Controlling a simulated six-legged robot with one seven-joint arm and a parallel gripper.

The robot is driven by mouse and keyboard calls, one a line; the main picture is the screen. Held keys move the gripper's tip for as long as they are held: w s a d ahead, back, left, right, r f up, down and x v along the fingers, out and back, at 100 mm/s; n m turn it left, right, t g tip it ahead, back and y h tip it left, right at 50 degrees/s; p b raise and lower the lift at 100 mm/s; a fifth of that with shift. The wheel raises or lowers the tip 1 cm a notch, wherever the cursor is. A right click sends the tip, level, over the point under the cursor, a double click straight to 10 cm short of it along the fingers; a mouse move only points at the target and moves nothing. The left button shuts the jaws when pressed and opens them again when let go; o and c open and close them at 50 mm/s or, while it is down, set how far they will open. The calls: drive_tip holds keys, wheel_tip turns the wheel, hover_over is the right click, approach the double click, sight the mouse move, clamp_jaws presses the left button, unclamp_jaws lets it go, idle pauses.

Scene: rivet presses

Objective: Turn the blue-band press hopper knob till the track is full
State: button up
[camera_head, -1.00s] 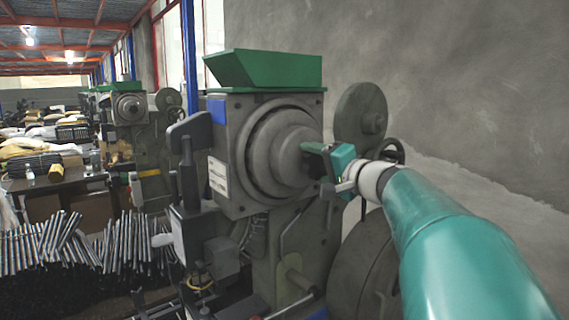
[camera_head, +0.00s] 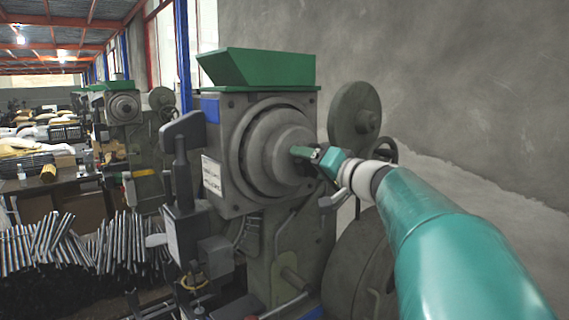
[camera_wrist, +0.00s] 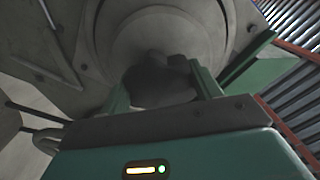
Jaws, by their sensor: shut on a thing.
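The blue-band press (camera_head: 212,190) stands in the middle of the head view, with a blue patch (camera_head: 210,109) at its upper left corner and a green hopper (camera_head: 258,68) on top. Its round stepped hub (camera_head: 284,150) faces me. My gripper (camera_head: 308,153) is at the centre of that hub. In the wrist view a dark knob (camera_wrist: 160,82) sits between the two green fingers of my gripper (camera_wrist: 160,90), which are shut on it. The knob is mostly hidden by my gripper in the head view. The track and how full it is cannot be made out.
A second press (camera_head: 124,108) stands farther back on the left. Bundles of metal rods (camera_head: 60,242) lie at the lower left. A flywheel (camera_head: 354,112) and a grey wall (camera_head: 470,90) are at the right. A dark lever (camera_head: 182,135) rises left of the hub.

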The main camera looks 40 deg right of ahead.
drive_tip(key=shift+s+f, duration=0.1)
drive_tip(key=o, duration=1)
drive_tip(key=shift+s, duration=0.1)
drive_tip(key=s, duration=1.3)
drive_tip(key=shift+s+d, duration=0.2)
drive_tip(key=shift+s, duration=0.05)
drive_tip(key=shift+a, duration=0.1)
